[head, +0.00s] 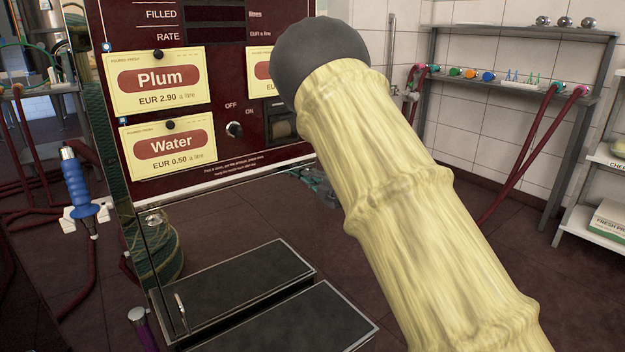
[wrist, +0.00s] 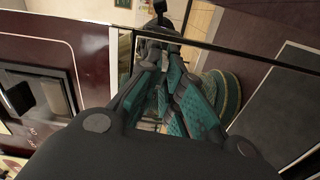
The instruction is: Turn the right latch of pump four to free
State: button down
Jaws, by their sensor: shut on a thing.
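The pump (head: 218,95) with the Plum and Water cards stands ahead in the head view; I see no number on it. My gripper (wrist: 160,42) points away in the wrist view, its teal-padded fingers close together beside the pump's dark red panel (wrist: 88,50). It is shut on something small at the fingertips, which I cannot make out. In the head view my arm covers the pump's right side, and only a little of the gripper (head: 320,188) shows below the panel. I cannot make out the right latch in either view.
Two dark flat panels (head: 235,292) with metal rims lie low before the pump, a small metal lever (head: 181,308) at their left. A blue nozzle (head: 76,180) hangs at the left. A shelf (head: 520,85) with coloured couplings and red hoses stands at the back right.

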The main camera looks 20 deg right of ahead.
jog(key=shift+n, duration=0.5)
jog(key=c, duration=1.6)
grip_release()
jog(key=v, duration=1.2)
